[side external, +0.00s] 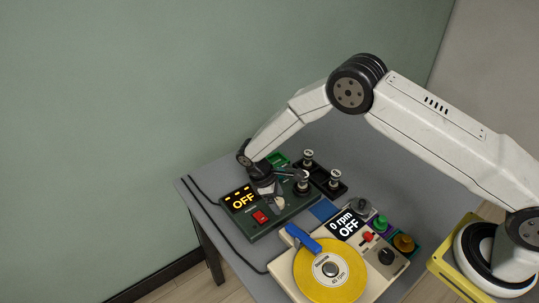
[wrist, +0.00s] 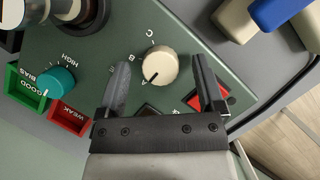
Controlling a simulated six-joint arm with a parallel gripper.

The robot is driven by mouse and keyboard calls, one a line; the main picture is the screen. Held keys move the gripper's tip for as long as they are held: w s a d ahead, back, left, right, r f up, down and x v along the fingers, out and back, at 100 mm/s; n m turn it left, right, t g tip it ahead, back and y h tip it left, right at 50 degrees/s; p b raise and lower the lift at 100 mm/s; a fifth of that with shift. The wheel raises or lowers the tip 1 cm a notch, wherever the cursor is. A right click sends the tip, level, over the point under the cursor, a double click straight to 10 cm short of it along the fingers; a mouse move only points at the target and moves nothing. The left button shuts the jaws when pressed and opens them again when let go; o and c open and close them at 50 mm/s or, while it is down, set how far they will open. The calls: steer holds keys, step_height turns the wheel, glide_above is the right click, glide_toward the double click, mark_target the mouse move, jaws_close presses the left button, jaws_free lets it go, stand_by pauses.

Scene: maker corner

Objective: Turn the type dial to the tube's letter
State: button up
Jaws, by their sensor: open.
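The dark green tester (side external: 268,231) carries a lit OFF display (side external: 243,200) and a red rocker switch (side external: 260,217). In the wrist view its cream type dial (wrist: 158,64) sits beside the printed letters C, B and A; its dark pointer line is toward A. My gripper (wrist: 160,72) is open, one finger on each side of the dial in that view; contact cannot be told. In the side view my gripper (side external: 268,197) is low over the tester and hides the dial. A tube (side external: 302,182) stands at the tester's right end; I cannot read its letter.
A teal bias knob (wrist: 56,82) lies near green GOOD and red WEAK bins. Other tubes (side external: 334,179) stand in a dark tray behind. A cream turntable unit with a yellow disc (side external: 315,279) and blue arm (side external: 302,238) is in front. Cables run along the left table edge.

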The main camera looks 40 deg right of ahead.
mark_target(267, 205)
steer(key=v, duration=0.7)
steer(key=shift+r, duration=0.3)
steer(key=s+d+r+m+t+y, duration=0.3)
steer(key=s+d+r+m, duration=0.2)
steer(key=s+d+r, duration=0.4)
steer(key=s+d+r+m+t, duration=0.2)
steer(key=s+d+r+m, duration=0.1)
steer(key=s, duration=0.8)
steer(key=shift+r+m+t, duration=0.4)
steer(key=shift+r+m, duration=0.2)
steer(key=shift+r, duration=0.4)
